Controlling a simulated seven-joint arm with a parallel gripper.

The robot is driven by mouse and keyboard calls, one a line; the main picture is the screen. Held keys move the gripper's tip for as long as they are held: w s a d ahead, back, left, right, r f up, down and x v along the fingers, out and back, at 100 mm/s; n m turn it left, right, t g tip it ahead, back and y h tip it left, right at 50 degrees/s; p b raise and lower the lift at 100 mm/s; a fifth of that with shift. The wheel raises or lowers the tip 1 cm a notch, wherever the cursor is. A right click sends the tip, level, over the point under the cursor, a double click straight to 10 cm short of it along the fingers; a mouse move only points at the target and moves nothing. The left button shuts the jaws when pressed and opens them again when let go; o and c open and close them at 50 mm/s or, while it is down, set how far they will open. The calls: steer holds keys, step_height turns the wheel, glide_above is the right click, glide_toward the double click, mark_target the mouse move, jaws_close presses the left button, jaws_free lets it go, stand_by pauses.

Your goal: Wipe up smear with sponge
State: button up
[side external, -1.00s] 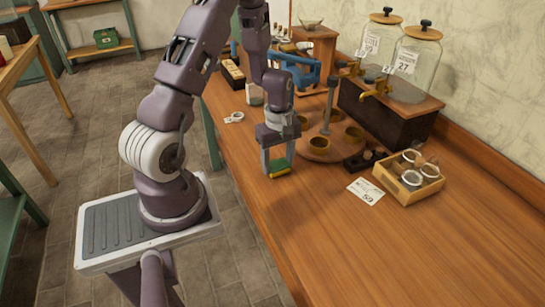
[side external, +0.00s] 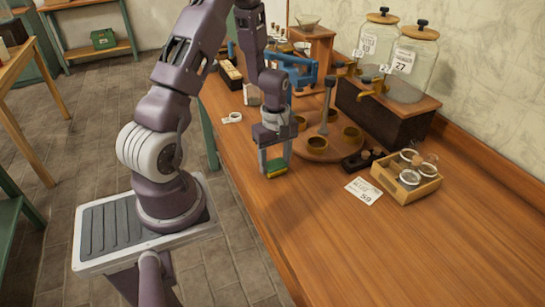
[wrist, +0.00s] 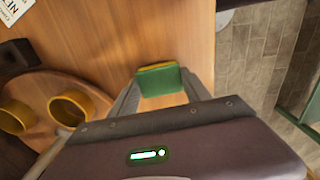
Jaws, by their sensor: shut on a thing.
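A green and yellow sponge (side external: 277,169) is between the fingers of my gripper (side external: 276,162), near the left edge of the wooden counter (side external: 330,230). It also shows in the wrist view (wrist: 160,80), with a finger on each side. My gripper is shut on the sponge and points down at the counter. The sponge is at or just above the wood; I cannot tell whether it touches. I see no clear smear in either view; the area under the sponge is hidden.
A round wooden stand with brass cups (side external: 318,143) is close behind my gripper. A white card marked 59 (side external: 364,190) and a wooden box of jars (side external: 405,180) lie to the right. Two glass dispensers (side external: 410,65) stand at the back. The front counter is clear.

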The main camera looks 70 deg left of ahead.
steer(key=a, duration=0.2)
steer(key=s+a, duration=0.1)
steer(key=a, duration=0.1)
steer(key=shift+d, duration=2)
steer(key=shift+a, duration=2.15)
steer(key=shift+w+d, duration=0.25)
steer(key=shift+d, duration=0.85)
steer(key=shift+w+d, duration=0.25)
steer(key=shift+d, duration=0.8)
steer(key=shift+r, duration=4.1)
